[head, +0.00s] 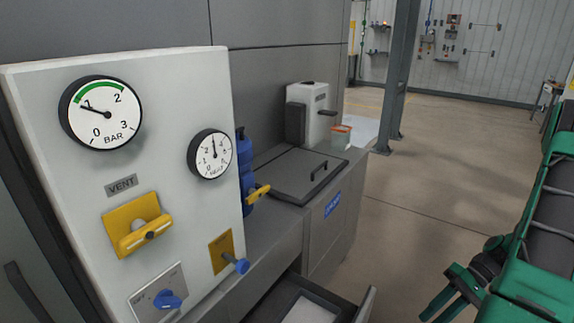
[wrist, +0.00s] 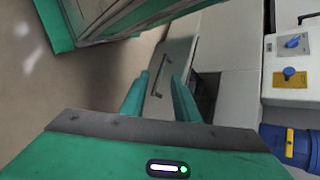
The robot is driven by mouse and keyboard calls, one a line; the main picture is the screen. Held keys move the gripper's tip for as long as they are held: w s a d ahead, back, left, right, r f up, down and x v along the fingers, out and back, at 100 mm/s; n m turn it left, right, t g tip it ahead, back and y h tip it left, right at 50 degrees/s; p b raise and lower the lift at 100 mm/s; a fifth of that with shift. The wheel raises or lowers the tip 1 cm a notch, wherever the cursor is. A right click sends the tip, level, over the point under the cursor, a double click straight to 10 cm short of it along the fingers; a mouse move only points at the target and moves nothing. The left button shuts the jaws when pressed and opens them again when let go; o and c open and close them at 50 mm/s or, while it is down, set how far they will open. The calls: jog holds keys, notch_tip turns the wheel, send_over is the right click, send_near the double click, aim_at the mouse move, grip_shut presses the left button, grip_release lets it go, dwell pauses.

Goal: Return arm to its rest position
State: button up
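My gripper (head: 446,294) shows at the lower right of the head view, at the end of my green arm, out over the floor and to the right of the counter. In the wrist view my gripper (wrist: 160,84) has its two green fingers apart with nothing held between them. A grey cabinet front with a long handle (wrist: 159,75) lies beyond the fingertips. In the head view the gripper touches nothing that I can see.
A white gauge panel (head: 70,190) stands at the left, with a yellow vent handle (head: 146,240) and blue knobs. An open drawer (head: 362,308) juts out below the counter. A lidded basin (head: 290,172) and a white dispenser (head: 313,105) sit behind. Open floor (head: 440,170) lies right.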

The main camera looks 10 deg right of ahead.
jog(key=a+r+g+h, duration=0.1)
jog(key=a+r+h, duration=0.15)
jog(key=r, duration=0.55)
jog(key=a+r+h, duration=0.1)
jog(key=r+h, duration=0.2)
jog(key=r, duration=0.4)
jog(key=s+a+r+m+t+h, duration=0.1)
jog(key=s+a+r+h, duration=0.1)
jog(key=s+r, duration=0.2)
jog(key=s+a+r+m+t+h, duration=0.1)
jog(key=s+a+r+h, duration=0.1)
jog(key=r, duration=0.4)
jog(key=shift+s+a+r+t, duration=0.3)
jog(key=shift+s+a, duration=0.5)
jog(key=shift+s, duration=0.45)
